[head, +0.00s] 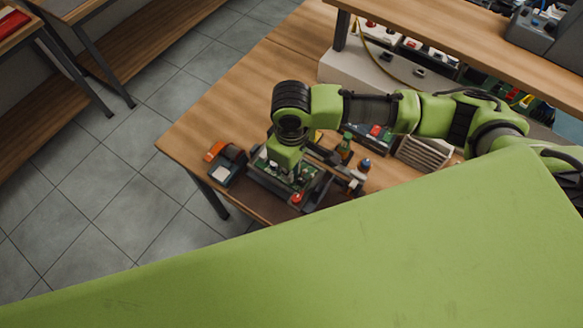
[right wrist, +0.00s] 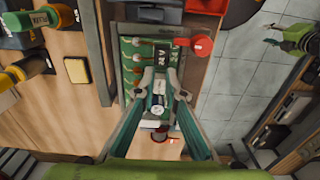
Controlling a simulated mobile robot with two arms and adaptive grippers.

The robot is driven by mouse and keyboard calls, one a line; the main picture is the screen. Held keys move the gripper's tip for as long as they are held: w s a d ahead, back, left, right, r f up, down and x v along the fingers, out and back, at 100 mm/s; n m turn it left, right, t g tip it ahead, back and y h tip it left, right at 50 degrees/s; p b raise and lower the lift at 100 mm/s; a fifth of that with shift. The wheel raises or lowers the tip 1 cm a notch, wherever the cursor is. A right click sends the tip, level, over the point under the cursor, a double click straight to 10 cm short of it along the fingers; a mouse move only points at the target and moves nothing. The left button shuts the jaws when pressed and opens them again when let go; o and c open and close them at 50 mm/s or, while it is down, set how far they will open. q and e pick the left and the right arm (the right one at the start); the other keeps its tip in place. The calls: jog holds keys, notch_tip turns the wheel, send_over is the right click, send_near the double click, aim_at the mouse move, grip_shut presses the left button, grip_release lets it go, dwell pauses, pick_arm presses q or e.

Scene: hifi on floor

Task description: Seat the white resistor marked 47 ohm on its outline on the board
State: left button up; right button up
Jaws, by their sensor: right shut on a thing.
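My right gripper (right wrist: 160,86) is shut on a small pale piece, which I take for the white resistor (right wrist: 160,89); its marking is too small to read. The fingers hide much of it. The green circuit board (right wrist: 132,49) lies beneath and beyond the fingertips, with a dark block (right wrist: 163,54) with pale lettering ahead of them. In the head view my right gripper (head: 287,160) points down over the board (head: 303,178), covering part of it. The resistor's outline cannot be made out, nor whether the resistor touches the board. My left gripper is not recognisable in either view.
The board sits in a dark holder with a red knob (head: 297,198) at its near edge. An orange and black device (head: 226,160) stands left of it. Small bottles (head: 345,146) stand to the right. The wooden table (head: 220,118) is clear toward the back left.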

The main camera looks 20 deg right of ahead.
jog(key=shift+f+p, duration=0.1)
jog(key=shift+p, duration=0.3)
dwell(0.5)
jog(key=o, duration=0.8)
jog(key=o, duration=0.4)
